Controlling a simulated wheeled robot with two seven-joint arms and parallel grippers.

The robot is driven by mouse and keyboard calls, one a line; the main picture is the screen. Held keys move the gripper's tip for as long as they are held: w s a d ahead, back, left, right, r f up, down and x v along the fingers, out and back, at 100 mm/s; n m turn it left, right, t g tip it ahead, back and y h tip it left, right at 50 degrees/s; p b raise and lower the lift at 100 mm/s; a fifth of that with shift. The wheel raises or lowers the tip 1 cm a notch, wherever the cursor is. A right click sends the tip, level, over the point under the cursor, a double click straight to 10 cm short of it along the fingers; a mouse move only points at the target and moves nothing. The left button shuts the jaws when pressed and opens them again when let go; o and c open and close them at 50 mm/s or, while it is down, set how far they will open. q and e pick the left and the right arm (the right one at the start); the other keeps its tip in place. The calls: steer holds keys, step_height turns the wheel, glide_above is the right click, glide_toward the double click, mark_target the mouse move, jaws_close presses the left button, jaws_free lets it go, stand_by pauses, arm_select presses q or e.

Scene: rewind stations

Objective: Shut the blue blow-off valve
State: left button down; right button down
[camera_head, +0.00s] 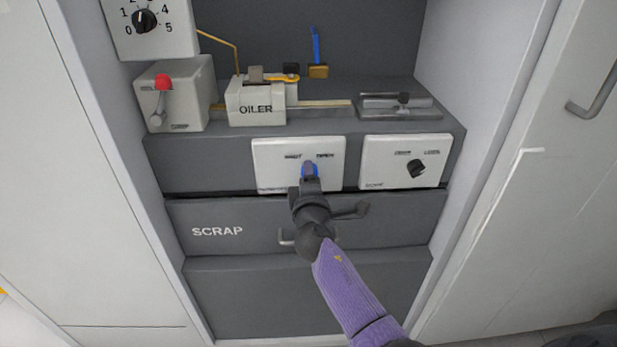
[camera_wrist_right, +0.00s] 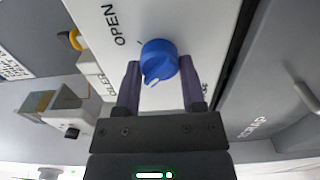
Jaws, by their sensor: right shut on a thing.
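My right gripper (camera_head: 309,172) reaches up to the middle white panel (camera_head: 270,155) and is shut on a blue knob (camera_head: 309,168). In the right wrist view, the purple fingers (camera_wrist_right: 159,78) stand on either side of the blue knob (camera_wrist_right: 159,58). A white mark shows on the knob's lower-left side there. The word OPEN is printed on the panel above left of the knob; the other label is partly hidden by a finger. A separate upright blue lever (camera_head: 316,45) stands on a brass body (camera_head: 318,71) at the back. My left gripper is out of view.
A white panel with a black knob (camera_head: 416,168) is right of the gripper. The oiler (camera_head: 258,103) and a red-knobbed lever box (camera_head: 180,92) stand on the ledge above. Below is the SCRAP drawer (camera_head: 225,215) with a handle. White cabinet walls close in both sides.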

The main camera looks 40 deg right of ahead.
steer(key=c, duration=0.5)
jaws_free()
steer(key=o, duration=0.3)
arm_select(q)
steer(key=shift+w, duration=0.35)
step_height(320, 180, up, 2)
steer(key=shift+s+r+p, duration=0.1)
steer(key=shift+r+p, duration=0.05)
steer(key=shift+p, duration=1.05)
arm_select(e)
steer(key=v, duration=1)
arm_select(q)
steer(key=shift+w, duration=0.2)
